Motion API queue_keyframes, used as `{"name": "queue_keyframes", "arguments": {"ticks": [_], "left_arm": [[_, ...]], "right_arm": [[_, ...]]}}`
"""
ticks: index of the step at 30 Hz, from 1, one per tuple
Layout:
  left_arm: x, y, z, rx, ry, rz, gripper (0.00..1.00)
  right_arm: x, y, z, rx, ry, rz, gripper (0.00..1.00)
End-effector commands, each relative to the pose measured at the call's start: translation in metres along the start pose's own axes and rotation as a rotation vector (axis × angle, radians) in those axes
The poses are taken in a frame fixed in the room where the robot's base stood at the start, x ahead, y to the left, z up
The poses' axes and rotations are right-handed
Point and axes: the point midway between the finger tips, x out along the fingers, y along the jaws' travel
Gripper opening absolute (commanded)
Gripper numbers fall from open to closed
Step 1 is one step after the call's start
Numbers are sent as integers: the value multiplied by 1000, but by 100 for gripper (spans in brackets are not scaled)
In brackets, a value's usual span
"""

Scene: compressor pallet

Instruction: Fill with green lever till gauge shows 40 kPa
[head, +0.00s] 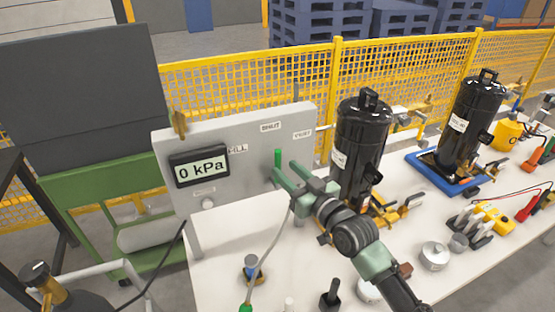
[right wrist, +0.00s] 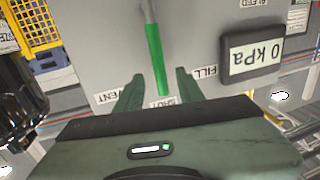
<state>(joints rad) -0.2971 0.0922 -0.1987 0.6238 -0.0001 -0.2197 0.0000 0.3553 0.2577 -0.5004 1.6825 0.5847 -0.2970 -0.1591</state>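The grey panel (head: 250,165) stands on the white table and carries a gauge (head: 202,168) reading 0 kPa. The gauge also shows upside down in the right wrist view (right wrist: 252,52). The green lever (head: 278,158) points at the SHUT label in the right wrist view (right wrist: 154,55), with FILL and VENT labels on either side. My right gripper (head: 285,172) is at the lever. Its fingers (right wrist: 159,80) are open on both sides of the lever's green end, with gaps visible. Whether the lever's tip is fully between them in depth is hard to tell. My left gripper is not in view.
A black compressor (head: 361,140) stands just right of the panel, close to my right arm. Another (head: 473,115) sits on a blue base farther right. A hose (head: 276,245), weights and small fittings lie on the table (head: 220,262). A yellow fence (head: 250,85) runs behind.

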Motion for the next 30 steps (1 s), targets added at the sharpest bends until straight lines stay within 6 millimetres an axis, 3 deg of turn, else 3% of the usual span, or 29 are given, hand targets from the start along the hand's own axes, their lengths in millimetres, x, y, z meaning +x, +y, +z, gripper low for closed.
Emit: {"name": "queue_keyframes", "arguments": {"ticks": [7,18,19,23,30], "left_arm": [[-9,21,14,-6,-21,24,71],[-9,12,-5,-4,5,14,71],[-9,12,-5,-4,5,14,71],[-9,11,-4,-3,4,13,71],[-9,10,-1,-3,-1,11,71]], "right_arm": [[36,0,-1,0,-1,0,38],[44,0,1,-2,-2,0,38],[44,0,0,-1,-2,0,35],[44,0,1,-1,-2,0,0],[43,0,1,-1,-2,1,0]]}}
